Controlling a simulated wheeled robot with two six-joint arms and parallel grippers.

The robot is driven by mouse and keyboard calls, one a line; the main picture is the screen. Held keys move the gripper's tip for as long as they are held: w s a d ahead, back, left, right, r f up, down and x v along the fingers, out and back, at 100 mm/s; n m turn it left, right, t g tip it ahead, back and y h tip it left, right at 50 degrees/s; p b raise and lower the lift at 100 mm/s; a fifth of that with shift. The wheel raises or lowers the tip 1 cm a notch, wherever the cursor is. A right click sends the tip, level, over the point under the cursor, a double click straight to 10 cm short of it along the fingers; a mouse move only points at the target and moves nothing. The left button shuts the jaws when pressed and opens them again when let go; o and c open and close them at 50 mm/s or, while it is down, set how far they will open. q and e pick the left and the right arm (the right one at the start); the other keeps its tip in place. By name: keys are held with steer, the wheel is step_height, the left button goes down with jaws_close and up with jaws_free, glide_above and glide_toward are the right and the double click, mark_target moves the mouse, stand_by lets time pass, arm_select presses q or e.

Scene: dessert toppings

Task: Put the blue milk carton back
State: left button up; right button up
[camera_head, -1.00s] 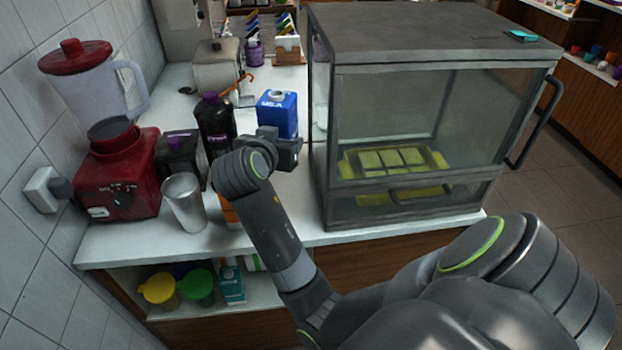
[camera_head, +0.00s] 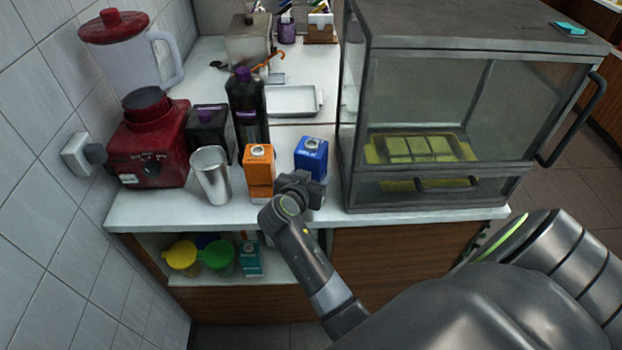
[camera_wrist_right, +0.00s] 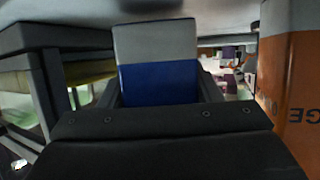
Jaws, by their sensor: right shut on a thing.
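The blue milk carton (camera_head: 311,156) is upright near the counter's front edge, between an orange carton and the glass case. My right gripper (camera_head: 303,182) is shut on it from the front. In the right wrist view the carton's blue and pale grey face (camera_wrist_right: 157,80) stands straight ahead between the fingers. I cannot tell whether its base touches the counter. The orange carton (camera_head: 259,170) stands just left of it; it also shows at the right of the right wrist view (camera_wrist_right: 290,90). My left gripper is not in view.
The glass case (camera_head: 440,110) stands close on the right. A metal cup (camera_head: 212,175), a dark bottle (camera_head: 247,108) and a red blender (camera_head: 150,145) stand to the left. The shelf below holds a teal carton (camera_head: 249,256) and yellow and green lidded containers. A white tray (camera_head: 292,100) lies behind.

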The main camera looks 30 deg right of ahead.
steer(key=shift+f, duration=0.5)
steer(key=shift+f, duration=0.1)
steer(key=o, duration=1.2)
